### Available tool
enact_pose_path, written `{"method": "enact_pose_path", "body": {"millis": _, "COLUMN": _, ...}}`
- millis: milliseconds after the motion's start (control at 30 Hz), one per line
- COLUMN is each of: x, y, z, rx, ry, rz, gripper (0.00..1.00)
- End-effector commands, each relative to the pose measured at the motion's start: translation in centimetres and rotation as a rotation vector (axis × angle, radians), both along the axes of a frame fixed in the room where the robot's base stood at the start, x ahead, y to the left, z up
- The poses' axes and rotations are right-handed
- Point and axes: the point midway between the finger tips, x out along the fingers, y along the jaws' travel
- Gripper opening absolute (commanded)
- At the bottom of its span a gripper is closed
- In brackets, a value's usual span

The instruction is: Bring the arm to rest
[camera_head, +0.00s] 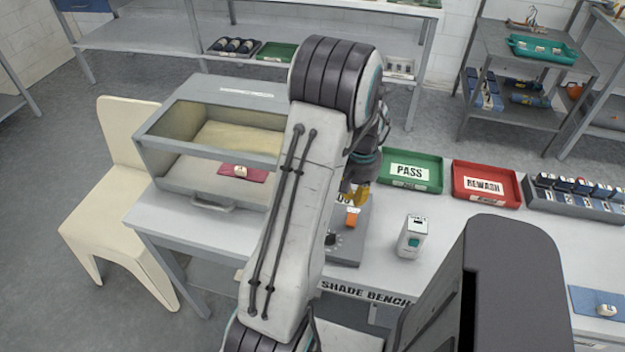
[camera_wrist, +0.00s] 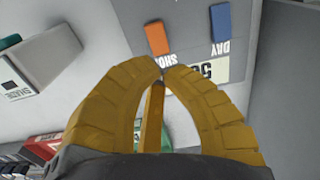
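My arm rises through the middle of the head view and bends down over the bench. My gripper (camera_head: 357,196) is mostly hidden behind it, with only a bit of yellow finger showing. In the wrist view the yellow fingers of my gripper (camera_wrist: 163,73) come together at the tips with nothing seen between them. Beneath them is a grey control panel (camera_head: 345,251) with an orange switch (camera_head: 352,218) and a dark knob (camera_head: 333,239). The wrist view shows the orange switch (camera_wrist: 157,38) and a blue switch (camera_wrist: 220,28) just beyond the fingertips; contact cannot be told.
Left of my arm stands a washer cabinet (camera_head: 170,150) with a small white item on a red mat (camera_head: 257,175). On the bench are a white device (camera_head: 412,238), a green PASS tray (camera_head: 411,185) and a red REWASH tray (camera_head: 487,202). A cream chair (camera_head: 110,215) stands left.

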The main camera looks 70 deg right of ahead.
Motion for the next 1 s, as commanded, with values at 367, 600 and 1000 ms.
{"method": "enact_pose_path", "body": {"millis": 367, "x": 0.0, "y": 0.0, "z": 0.0, "rx": 0.0, "ry": 0.0, "rz": -0.001, "gripper": 0.0}}
{"method": "enact_pose_path", "body": {"millis": 600, "x": 0.2, "y": 2.8, "z": -0.5, "rx": 0.094, "ry": -0.004, "rz": -0.071, "gripper": 0.0}}
{"method": "enact_pose_path", "body": {"millis": 1000, "x": 3.4, "y": 13.4, "z": 2.1, "rx": 0.263, "ry": 0.009, "rz": -0.05, "gripper": 0.0}}
